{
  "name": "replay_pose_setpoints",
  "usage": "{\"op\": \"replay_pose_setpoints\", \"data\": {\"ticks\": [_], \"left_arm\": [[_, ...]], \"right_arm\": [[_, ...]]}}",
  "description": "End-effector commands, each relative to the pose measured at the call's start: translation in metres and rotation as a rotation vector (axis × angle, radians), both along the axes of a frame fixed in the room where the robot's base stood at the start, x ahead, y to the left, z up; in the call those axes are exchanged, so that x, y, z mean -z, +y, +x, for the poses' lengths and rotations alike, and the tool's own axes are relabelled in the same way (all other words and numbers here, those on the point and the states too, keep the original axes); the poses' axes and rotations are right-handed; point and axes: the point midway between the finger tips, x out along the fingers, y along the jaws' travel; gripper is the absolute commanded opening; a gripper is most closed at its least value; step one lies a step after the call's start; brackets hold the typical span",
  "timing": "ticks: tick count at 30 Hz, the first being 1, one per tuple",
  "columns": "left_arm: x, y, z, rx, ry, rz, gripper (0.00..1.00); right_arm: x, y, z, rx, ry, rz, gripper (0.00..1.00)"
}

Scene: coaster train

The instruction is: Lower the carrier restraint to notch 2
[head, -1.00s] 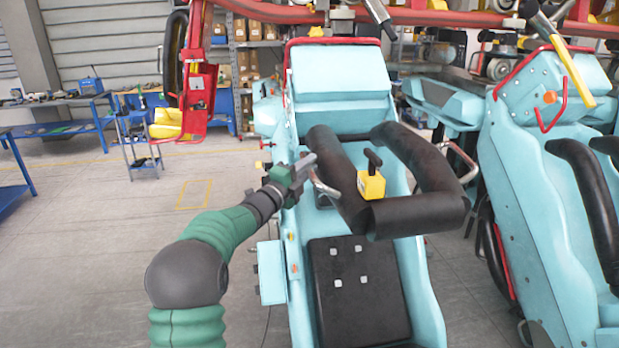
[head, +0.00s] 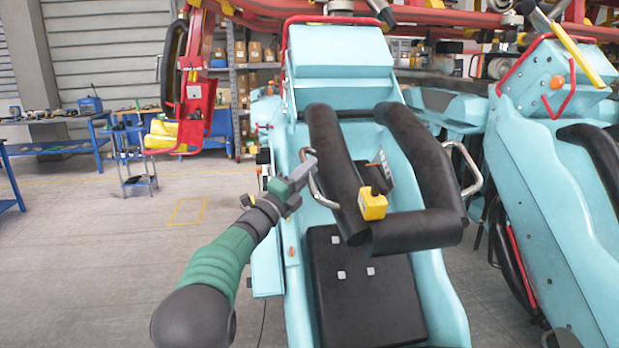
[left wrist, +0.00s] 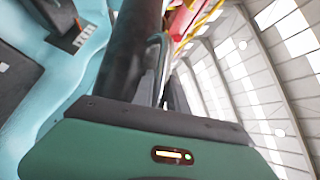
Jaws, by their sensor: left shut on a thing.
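The carrier restraint (head: 425,160) is a black padded over-shoulder frame above the light-blue seat (head: 300,90), with its front bar over the dark seat pad (head: 365,300). It has grey tube handles on both sides, the left one (head: 316,188) and the right one (head: 468,168). My left gripper (head: 308,172) is shut on the left handle. In the left wrist view, the handle (left wrist: 158,62) rises from the jaws beside the black padding (left wrist: 132,50). A dark plate (head: 385,172) with an orange pointer shows inside the restraint opening; its notches are too small to read.
A second light-blue seat (head: 530,170) with black restraint stands close on the right. A red framework (head: 440,14) crosses overhead. A red and yellow unit (head: 192,100) and a small trolley (head: 135,160) stand at left. The floor at left is open.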

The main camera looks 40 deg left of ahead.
Motion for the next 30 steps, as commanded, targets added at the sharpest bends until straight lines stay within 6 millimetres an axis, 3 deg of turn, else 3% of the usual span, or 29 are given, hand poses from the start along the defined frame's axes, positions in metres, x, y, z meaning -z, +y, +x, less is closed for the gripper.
{"op": "replay_pose_setpoints", "data": {"ticks": [1,14,15,19,30], "left_arm": [[0.0065,0.0031,-0.0005,-0.007,0.002,0.0,0.0],[0.005,0.0033,-0.0005,-0.007,-0.002,0.005,0.0],[0.0049,0.0034,-0.0005,-0.007,-0.002,0.005,0.21],[0.0048,0.0028,-0.0004,-0.006,-0.003,0.005,0.38],[0.005,0.0001,-0.0041,-0.002,-0.006,0.007,0.4]], "right_arm": [[0.0049,0.0,0.0,0.0,0.0,0.0,0.0],[0.0053,0.0,0.0,0.0,0.0,0.0,0.0],[0.0054,0.0,0.0,0.0,0.0,0.0,0.0],[0.0054,0.0,0.0,0.0,0.0,0.0,0.0],[0.0073,0.0,0.0,0.0,0.0,0.0,0.0]]}}
